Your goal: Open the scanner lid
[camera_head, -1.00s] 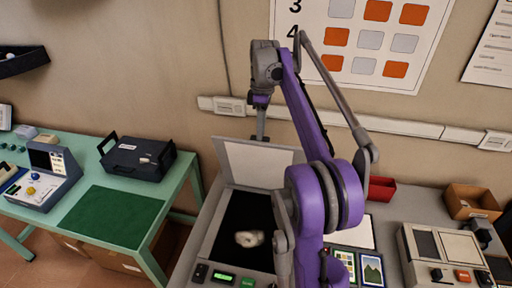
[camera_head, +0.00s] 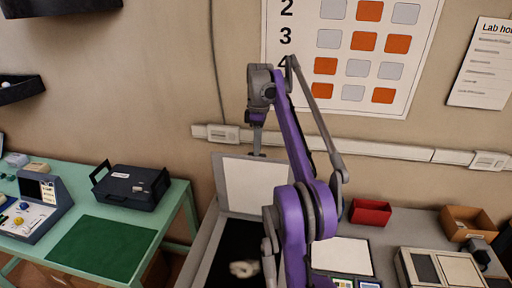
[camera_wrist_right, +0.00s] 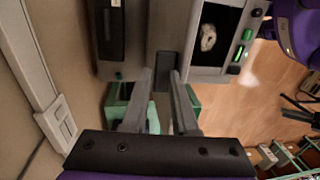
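The scanner (camera_head: 210,250) stands on the grey bench, its dark bed bare except for a small pale object (camera_head: 243,268). Its lid (camera_head: 252,187) stands raised at the back, pale inner face toward me. My right gripper (camera_head: 257,148) hangs down at the lid's top edge, its tips partly hidden behind the lid. In the right wrist view its two grey fingers (camera_wrist_right: 162,75) are apart, with a narrow gap between them. The dark bed and pale object (camera_wrist_right: 208,38) show there beyond the fingers. I cannot tell whether the fingers touch the lid. My left gripper is not seen.
A red bin (camera_head: 370,212) and a cardboard box (camera_head: 468,222) stand on the bench to the right. A green table (camera_head: 165,222) at left holds a dark case (camera_head: 130,187). The wall with a cable rail (camera_head: 375,149) is close behind the lid.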

